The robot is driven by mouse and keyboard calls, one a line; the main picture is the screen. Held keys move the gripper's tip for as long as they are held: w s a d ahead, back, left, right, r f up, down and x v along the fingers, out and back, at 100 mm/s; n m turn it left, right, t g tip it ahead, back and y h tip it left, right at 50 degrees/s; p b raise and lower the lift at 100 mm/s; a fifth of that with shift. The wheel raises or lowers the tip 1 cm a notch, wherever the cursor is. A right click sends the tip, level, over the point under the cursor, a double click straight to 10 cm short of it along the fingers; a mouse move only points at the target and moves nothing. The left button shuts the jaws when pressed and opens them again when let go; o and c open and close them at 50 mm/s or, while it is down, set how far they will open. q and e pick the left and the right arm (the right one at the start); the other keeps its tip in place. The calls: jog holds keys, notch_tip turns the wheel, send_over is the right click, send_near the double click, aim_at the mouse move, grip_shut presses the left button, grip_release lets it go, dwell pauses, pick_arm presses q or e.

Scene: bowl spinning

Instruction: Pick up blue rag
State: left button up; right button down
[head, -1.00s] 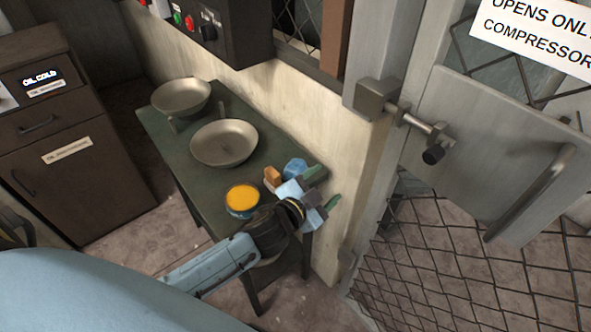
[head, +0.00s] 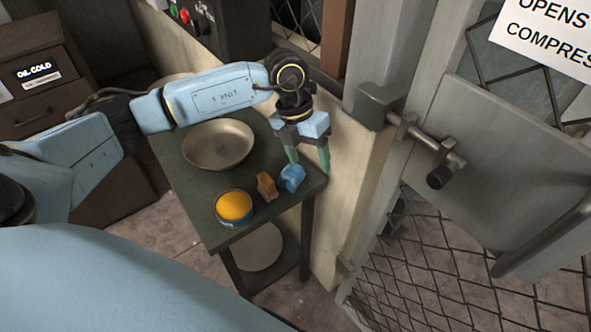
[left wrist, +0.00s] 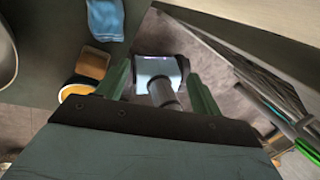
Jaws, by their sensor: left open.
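The blue rag (head: 291,178) is a small crumpled bundle lying on the green table, near its front right corner. It also shows at the top of the left wrist view (left wrist: 105,18), up and left of my fingers. My left gripper (head: 308,158) points down with its green fingers apart. It is empty, above the table's right edge, just behind and right of the rag in the head view and apart from it. The fingers also show in the left wrist view (left wrist: 160,85), with no rag between them. My right gripper is not in view.
A brown-orange block (head: 266,186) lies just left of the rag. A tin of yellow-orange stuff (head: 234,206) stands at the table's front. A metal bowl (head: 218,145) is behind them. The wall and mesh door (head: 470,250) stand close on the right.

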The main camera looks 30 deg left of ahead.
pick_arm(q)
jog(key=w+a+r+y, duration=0.1)
jog(key=a+y, duration=0.2)
jog(key=a, duration=0.3)
send_over(288, 175)
jog(key=shift+n, duration=0.4)
jog(key=f, duration=0.7)
jog(key=shift+s+b, duration=0.3)
jog(key=f, duration=0.5)
jog(key=shift+w+f, duration=0.2)
jog(key=shift+f, duration=0.25)
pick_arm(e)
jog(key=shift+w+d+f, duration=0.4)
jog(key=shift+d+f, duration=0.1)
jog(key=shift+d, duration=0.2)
pick_arm(q)
jog(key=shift+c, duration=0.5)
jog(key=c, duration=1)
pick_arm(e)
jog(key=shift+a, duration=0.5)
pick_arm(q)
jog(key=shift+r, duration=0.15)
jog(key=shift+c, duration=0.2)
